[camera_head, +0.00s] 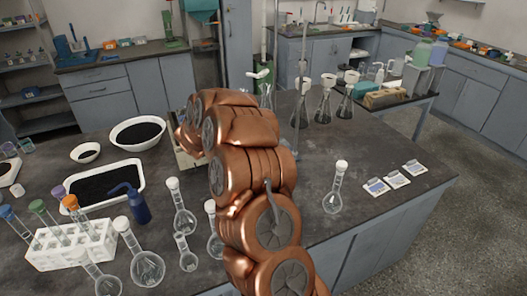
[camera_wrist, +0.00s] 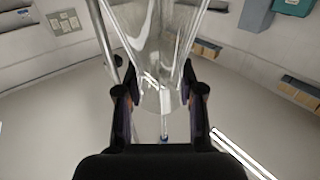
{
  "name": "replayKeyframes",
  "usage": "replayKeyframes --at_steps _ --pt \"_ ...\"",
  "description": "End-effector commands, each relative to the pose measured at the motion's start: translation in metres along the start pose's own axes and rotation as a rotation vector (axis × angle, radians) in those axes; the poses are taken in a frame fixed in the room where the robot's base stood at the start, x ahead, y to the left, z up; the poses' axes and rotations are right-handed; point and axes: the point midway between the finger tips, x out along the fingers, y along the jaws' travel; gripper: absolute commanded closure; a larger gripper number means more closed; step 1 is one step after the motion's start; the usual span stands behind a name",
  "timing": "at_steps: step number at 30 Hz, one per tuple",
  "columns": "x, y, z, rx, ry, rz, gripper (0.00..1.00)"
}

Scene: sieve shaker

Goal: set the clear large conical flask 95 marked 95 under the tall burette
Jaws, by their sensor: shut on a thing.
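In the wrist view my gripper (camera_wrist: 160,92) is shut on a clear conical flask (camera_wrist: 157,45), with one dark finger on each side of the glass. White marks show on the flask's wall, but I cannot read them clearly. A thin upright rod stands left of the flask in this view. In the head view my copper arm hides the gripper and most of what it holds. A tall upright stand with a thin tube, perhaps the burette (camera_head: 301,65), rises behind my arm at the bench's far side. I cannot tell the gap between flask and burette.
Two stoppered conical flasks (camera_head: 323,105) stand right of the tall stand. A volumetric flask (camera_head: 334,200) and several white cards (camera_head: 397,180) are at the front right. Several round flasks, a tube rack (camera_head: 72,245) and white trays crowd the left. The bench's middle right is clear.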

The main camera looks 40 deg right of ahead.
Motion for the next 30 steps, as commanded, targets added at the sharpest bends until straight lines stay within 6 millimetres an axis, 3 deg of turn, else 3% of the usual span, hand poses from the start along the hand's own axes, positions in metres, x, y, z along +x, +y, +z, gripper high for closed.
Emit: replayKeyframes --at_steps 5,19,30 --pt "0.000 0.000 0.020 0.000 0.001 0.000 1.00" --pt "0.000 0.000 0.102 -0.002 0.001 -0.001 1.00" --pt "0.000 0.000 0.139 0.000 0.002 -0.001 1.00"
